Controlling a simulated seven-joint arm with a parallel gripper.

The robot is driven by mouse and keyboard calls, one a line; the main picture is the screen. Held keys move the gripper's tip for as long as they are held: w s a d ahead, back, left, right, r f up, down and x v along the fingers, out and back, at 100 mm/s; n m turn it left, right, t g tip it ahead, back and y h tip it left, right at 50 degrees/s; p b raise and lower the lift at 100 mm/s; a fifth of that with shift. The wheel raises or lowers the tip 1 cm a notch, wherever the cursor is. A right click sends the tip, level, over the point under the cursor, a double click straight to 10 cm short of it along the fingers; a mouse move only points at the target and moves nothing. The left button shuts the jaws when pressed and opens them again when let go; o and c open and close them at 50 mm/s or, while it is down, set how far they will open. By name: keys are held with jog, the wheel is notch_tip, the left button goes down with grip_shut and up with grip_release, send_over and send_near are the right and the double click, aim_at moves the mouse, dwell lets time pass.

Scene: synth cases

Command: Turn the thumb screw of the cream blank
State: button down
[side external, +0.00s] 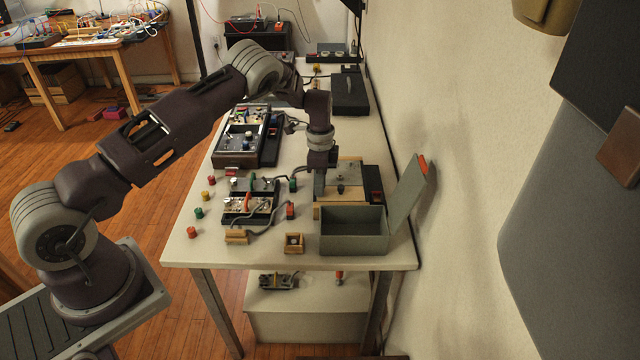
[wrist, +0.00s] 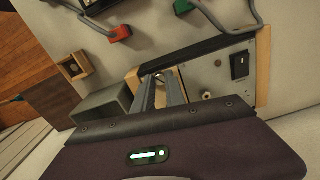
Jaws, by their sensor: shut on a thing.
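My gripper (side external: 319,190) points down at the left part of a wood-ended panel unit on the table. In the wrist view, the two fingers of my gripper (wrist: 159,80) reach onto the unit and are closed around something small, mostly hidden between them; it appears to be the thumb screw. The pale panel face (wrist: 196,77) beside the fingers looks greyish cream; I cannot tell where one blank ends and another begins. A dark knob (side external: 340,188) stands on the panel right of my gripper, apart from it.
An open grey-green box (side external: 353,232) with its lid raised stands just in front of the unit. A small wooden box (side external: 294,243) and a cabled board (side external: 248,208) lie to the left. The wall bounds the table's right side.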

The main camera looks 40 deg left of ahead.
jog(key=n, duration=1)
jog(key=shift+n, duration=0.4)
jog(key=n, duration=0.3)
jog(key=shift+n, duration=0.3)
jog(key=n, duration=0.3)
jog(key=shift+n, duration=0.3)
jog(key=n, duration=0.3)
jog(key=shift+n, duration=0.3)
jog(key=n, duration=0.7)
jog(key=c, duration=1.3)
grip_release()
jog(key=shift+c, duration=0.2)
